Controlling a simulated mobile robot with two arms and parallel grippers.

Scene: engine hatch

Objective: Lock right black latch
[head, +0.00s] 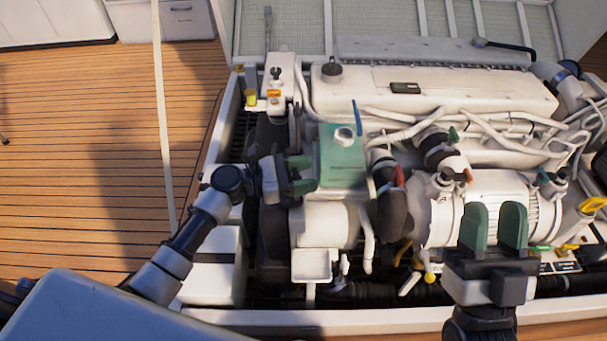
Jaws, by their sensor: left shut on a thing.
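A green box (342,150) with a white round cap stands in the left middle of the engine in the head view. My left gripper (309,174) is at the left side of this box, with its green fingers one above the other. It is shut on a small part there, which the fingers largely hide. I cannot make out the right black latch clearly. My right gripper (494,228) is open and empty, its two green fingers upright in front of the white ribbed cylinder (500,205) at the lower right.
The white engine block (450,85) fills the hatch, with several hoses and pipes around it. A blue lever (357,117), a red lever (399,177) and yellow handles (592,205) stick out. The hatch's front rim (370,320) is near. Wooden floor (80,150) lies open to the left.

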